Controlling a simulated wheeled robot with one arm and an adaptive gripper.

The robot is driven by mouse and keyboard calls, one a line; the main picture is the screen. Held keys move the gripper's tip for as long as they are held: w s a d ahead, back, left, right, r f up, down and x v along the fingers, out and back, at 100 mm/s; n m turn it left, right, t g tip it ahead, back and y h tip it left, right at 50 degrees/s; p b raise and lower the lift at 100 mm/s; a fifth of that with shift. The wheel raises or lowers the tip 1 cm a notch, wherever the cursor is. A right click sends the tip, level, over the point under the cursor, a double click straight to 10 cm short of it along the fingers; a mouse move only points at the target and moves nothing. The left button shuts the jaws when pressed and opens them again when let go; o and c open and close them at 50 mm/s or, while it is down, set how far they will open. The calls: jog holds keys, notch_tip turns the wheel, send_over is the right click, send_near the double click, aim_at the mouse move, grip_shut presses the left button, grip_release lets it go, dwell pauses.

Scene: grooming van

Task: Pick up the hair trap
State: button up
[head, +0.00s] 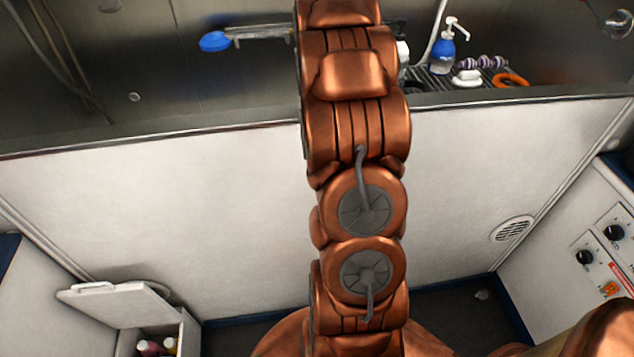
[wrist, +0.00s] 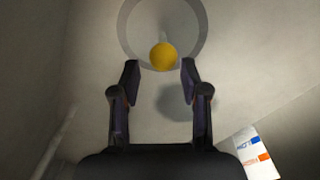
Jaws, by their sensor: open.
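In the wrist view, a round grey ring (wrist: 197,47) lies on a pale surface, cut off by the top edge. A yellow round knob (wrist: 163,56) sits at its near side; this looks like the hair trap with its knob, though I cannot tell how they join. My gripper (wrist: 160,80) is open and empty, its two dark fingers apart. The knob shows just beyond the fingertips, between their lines and apart from both. In the head view my arm rises out of the top edge, so the gripper and the hair trap are out of sight there.
A label with blue and orange marks (wrist: 256,153) is at lower right in the wrist view. In the head view, a blue pump bottle (head: 443,53), white item (head: 467,79) and orange ring (head: 510,79) stand behind the white wall (head: 200,180). An open-lidded box (head: 125,300) is lower left.

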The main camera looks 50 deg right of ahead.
jog(key=shift+w+a+f, duration=0.1)
jog(key=shift+a+f, duration=0.05)
jog(key=shift+f, duration=1.3)
jog(key=shift+w+a+f, duration=0.1)
jog(key=shift+f, duration=1.3)
grip_shut()
